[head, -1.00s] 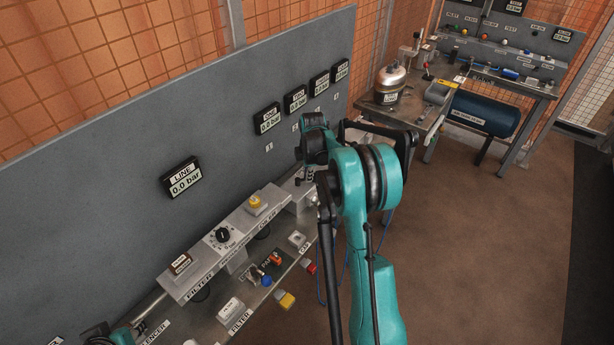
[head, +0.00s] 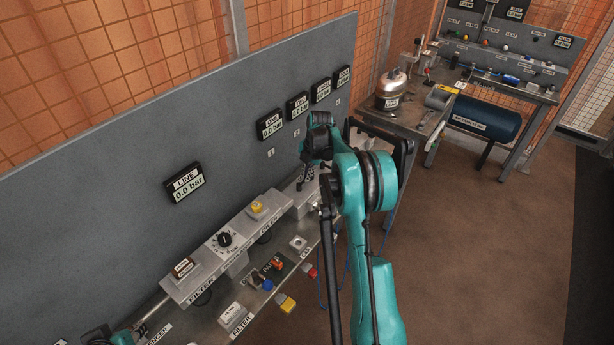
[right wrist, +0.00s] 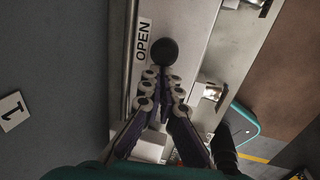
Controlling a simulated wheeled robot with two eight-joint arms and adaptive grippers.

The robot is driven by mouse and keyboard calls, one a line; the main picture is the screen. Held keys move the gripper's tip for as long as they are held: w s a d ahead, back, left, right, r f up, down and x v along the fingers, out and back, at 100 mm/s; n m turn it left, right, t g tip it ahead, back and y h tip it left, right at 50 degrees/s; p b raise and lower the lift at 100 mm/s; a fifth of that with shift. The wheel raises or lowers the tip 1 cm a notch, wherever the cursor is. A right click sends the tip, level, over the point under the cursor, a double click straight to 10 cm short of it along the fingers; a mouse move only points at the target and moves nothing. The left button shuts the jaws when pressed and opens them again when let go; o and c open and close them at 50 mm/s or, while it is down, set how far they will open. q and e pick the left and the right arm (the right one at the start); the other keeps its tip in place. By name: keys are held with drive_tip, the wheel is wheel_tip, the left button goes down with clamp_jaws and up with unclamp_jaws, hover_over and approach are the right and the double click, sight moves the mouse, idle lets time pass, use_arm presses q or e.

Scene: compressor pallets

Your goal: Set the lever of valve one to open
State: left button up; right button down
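The lever of valve one shows in the right wrist view as a round black knob (right wrist: 164,52) beside the OPEN label (right wrist: 143,40). My right gripper (right wrist: 162,78) has its two fingers close together just below the knob, with a narrow gap between the tips. I cannot tell whether they press on the lever's stem. In the head view my right gripper (head: 307,178) hangs low by the bench, and my arm hides much of the valve area.
A number 1 plate (right wrist: 13,112) is on the grey panel (head: 110,150). The LINE gauge (head: 184,183) reads 0.0 bar. Open floor (head: 480,240) lies to the right.

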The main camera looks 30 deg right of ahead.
drive_tip(key=c, duration=1.6)
unclamp_jaws()
drive_tip(key=shift+d, duration=0.35)
drive_tip(key=shift+f, duration=0.1)
drive_tip(key=shift+d+r+p, duration=0.1)
drive_tip(key=shift+r+p, duration=0.55)
drive_tip(key=shift+r, duration=0.3)
drive_tip(key=shift+s+r+p, duration=0.2)
drive_tip(key=shift+r+p, duration=0.15)
drive_tip(key=shift+r, duration=0.35)
drive_tip(key=r+p, duration=0.2)
drive_tip(key=r, duration=0.1)
drive_tip(key=s+r+p, duration=0.1)
drive_tip(key=r, duration=0.1)
drive_tip(key=shift+r, duration=0.2)
